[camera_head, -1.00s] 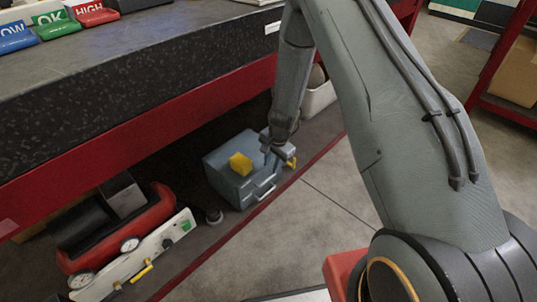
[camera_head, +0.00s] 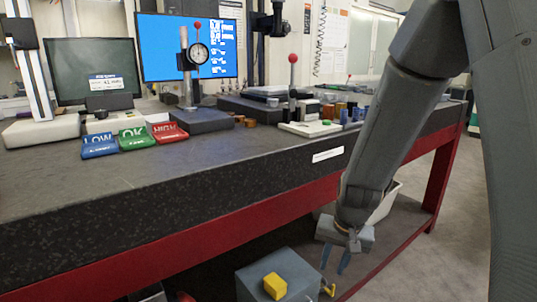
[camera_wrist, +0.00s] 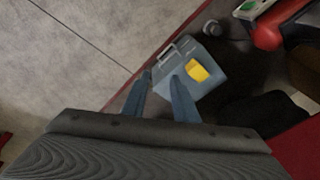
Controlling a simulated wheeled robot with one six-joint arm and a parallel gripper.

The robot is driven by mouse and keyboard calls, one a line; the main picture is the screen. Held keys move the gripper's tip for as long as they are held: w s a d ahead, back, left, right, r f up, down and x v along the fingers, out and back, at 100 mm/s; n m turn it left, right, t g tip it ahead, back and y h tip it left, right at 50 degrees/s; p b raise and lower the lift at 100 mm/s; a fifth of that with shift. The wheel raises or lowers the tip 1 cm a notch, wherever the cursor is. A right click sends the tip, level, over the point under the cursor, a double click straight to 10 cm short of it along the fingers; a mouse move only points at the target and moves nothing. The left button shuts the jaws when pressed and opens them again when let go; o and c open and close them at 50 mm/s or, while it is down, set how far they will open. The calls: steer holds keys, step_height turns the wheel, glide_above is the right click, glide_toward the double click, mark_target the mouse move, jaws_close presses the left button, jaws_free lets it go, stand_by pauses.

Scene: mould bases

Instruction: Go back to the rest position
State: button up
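My gripper (camera_head: 334,262) hangs below the bench's front edge, fingers pointing down, above and to the right of a yellow block (camera_head: 275,286). The block rests on top of a grey-blue case (camera_head: 262,268) on the lower shelf. In the wrist view, my gripper (camera_wrist: 160,85) has its two fingers apart with nothing held between them. There the yellow block (camera_wrist: 197,70) sits on the case (camera_wrist: 178,92), beyond the right finger. The fingers partly overlap the case in the picture, and I see no contact.
The bench top (camera_head: 150,185) carries LOW, OK (camera_head: 133,138) and HIGH blocks, a dial gauge stand (camera_head: 198,115) and monitors. Its red front rail (camera_head: 130,265) runs close to my arm. A white bin (camera_head: 385,203) stands behind my gripper. Open floor (camera_head: 450,220) lies at the right.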

steer(key=s+d+r+n, duration=0.35)
steer(key=s+r, duration=0.35)
steer(key=s, duration=0.4)
steer(key=s+a+r+n+g, duration=0.2)
steer(key=s+a+r+n, duration=0.1)
steer(key=s+a+r, duration=0.55)
steer(key=s+d+r+m+p, duration=0.1)
steer(key=d+r+m+p, duration=0.2)
steer(key=d+r+p, duration=0.4)
steer(key=shift+s+d+r+h+p, duration=0.15)
steer(key=shift+s+r+h+p, duration=0.2)
steer(key=shift+p, duration=4.45)
steer(key=shift+w+f, duration=0.1)
steer(key=shift+f, duration=0.05)
